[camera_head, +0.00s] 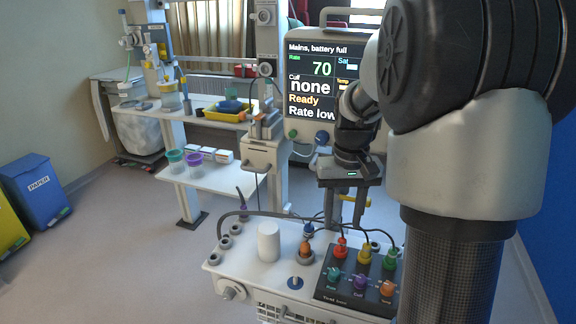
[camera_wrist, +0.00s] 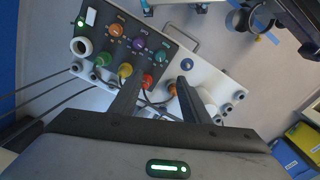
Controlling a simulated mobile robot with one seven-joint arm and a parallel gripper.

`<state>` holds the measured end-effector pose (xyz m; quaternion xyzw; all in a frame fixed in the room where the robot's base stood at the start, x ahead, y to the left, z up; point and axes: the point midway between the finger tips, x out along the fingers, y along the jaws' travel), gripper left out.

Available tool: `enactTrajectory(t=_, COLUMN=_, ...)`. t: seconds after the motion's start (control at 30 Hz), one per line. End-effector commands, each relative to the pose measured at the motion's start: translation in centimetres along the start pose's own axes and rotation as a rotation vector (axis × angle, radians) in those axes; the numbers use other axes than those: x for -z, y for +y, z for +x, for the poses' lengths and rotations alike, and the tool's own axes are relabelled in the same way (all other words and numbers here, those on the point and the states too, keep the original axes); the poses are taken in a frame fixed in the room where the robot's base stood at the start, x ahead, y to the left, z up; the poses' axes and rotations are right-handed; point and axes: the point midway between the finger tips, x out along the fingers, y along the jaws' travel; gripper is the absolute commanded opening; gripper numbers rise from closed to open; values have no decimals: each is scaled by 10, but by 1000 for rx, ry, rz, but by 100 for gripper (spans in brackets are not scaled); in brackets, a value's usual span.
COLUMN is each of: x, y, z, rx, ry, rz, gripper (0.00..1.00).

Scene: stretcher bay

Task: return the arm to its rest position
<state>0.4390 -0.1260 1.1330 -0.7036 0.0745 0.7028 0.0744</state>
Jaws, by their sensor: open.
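My gripper (camera_head: 345,205) hangs fingers-down above the back part of a white device panel (camera_head: 255,285). In the wrist view its two dark fingers (camera_wrist: 155,98) stand apart with nothing between them. My arm fills the right side of the head view and hides part of the monitor and the panel's right end. The panel carries a black box (camera_head: 350,300) with coloured plugs and knobs, a white cylinder (camera_head: 269,242) and an orange plug (camera_head: 305,251). The fingertips look apart from the panel in the head view.
A monitor (camera_head: 325,80) stands behind my gripper. A shelf unit (camera_head: 205,180) with cups, boxes and a yellow tray (camera_head: 228,110) is at the left. Blue (camera_head: 38,188) and yellow (camera_head: 10,228) bins stand at far left. Cables arch over the panel's back. The floor at left is clear.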

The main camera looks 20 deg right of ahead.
Motion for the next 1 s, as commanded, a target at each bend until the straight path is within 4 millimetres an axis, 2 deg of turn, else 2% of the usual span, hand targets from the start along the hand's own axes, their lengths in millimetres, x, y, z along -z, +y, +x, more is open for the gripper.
enactTrajectory(t=0.13, x=-7, y=-7, z=-13, rx=1, ry=24, rz=-10, gripper=42)
enactTrajectory(t=0.23, x=-24, y=-21, z=-39, rx=4, ry=77, rz=-33, gripper=42)
enactTrajectory(t=0.4, x=-77, y=-52, z=-89, rx=15, ry=212, rz=-92, gripper=42)
enactTrajectory(t=0.5, x=-112, y=-66, z=-108, rx=23, ry=292, rz=-127, gripper=42)
enactTrajectory(t=0.6, x=-143, y=-76, z=-119, rx=33, ry=366, rz=-157, gripper=42)
enactTrajectory(t=0.73, x=-172, y=-84, z=-123, rx=43, ry=438, rz=-189, gripper=42)
enactTrajectory(t=0.83, x=-185, y=-87, z=-123, rx=49, ry=472, rz=-201, gripper=42)
enactTrajectory(t=1.0, x=-192, y=-88, z=-122, rx=52, ry=489, rz=-207, gripper=42)
